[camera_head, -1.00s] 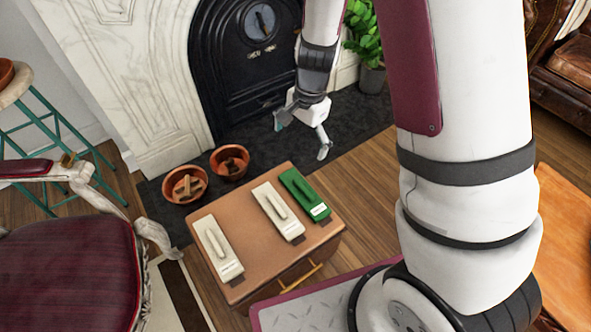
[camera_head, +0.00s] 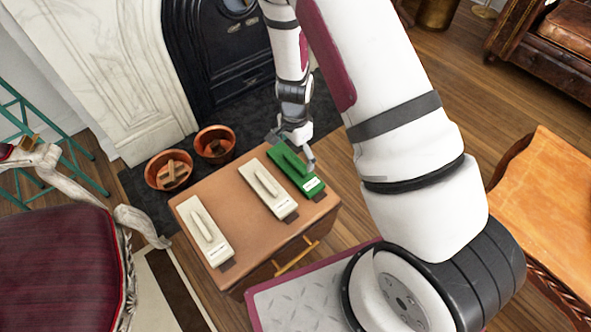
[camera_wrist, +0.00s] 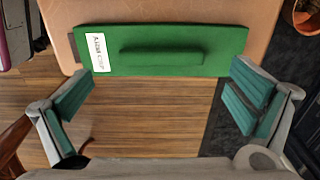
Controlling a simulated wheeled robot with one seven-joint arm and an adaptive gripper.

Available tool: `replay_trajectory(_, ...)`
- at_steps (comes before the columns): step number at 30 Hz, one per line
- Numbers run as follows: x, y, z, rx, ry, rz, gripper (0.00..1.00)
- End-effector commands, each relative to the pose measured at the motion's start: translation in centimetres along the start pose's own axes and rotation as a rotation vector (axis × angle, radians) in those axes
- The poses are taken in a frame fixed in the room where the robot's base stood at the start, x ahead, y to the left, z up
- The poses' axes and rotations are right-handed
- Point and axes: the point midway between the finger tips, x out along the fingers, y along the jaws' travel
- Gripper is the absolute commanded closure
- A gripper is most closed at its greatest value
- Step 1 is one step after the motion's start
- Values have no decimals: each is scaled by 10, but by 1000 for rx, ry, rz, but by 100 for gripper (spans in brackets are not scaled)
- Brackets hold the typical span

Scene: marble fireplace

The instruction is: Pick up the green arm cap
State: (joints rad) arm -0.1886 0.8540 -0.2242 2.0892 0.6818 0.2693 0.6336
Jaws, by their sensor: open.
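The green arm cap (camera_head: 296,168) is a flat green block with a raised ridge along its top and a white label at one end. It lies on the right edge of a small brown wooden cabinet (camera_head: 243,222). In the wrist view the green arm cap (camera_wrist: 160,50) spans the top middle. My gripper (camera_head: 294,151) is over the far part of the cap in the head view. In the wrist view my gripper (camera_wrist: 158,100) is open, its teal-padded fingers wide apart, with bare floor and the cap's near edge between them. It holds nothing.
Two white blocks of similar shape (camera_head: 267,189) (camera_head: 205,230) lie on the cabinet left of the cap. Two terracotta bowls (camera_head: 169,170) (camera_head: 215,145) with wooden pieces stand behind it. A burgundy chair (camera_head: 62,250) is at left, an orange table (camera_head: 543,225) at right.

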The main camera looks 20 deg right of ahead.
Motion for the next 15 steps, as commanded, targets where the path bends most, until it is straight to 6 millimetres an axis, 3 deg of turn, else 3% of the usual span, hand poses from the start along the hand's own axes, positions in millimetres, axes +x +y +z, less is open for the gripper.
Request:
replay_trajectory(5, 11, 0, 0, 0, 0, 0, 0)
replay_trajectory(15, 53, -1, 0, 1, 0, 0, 0)
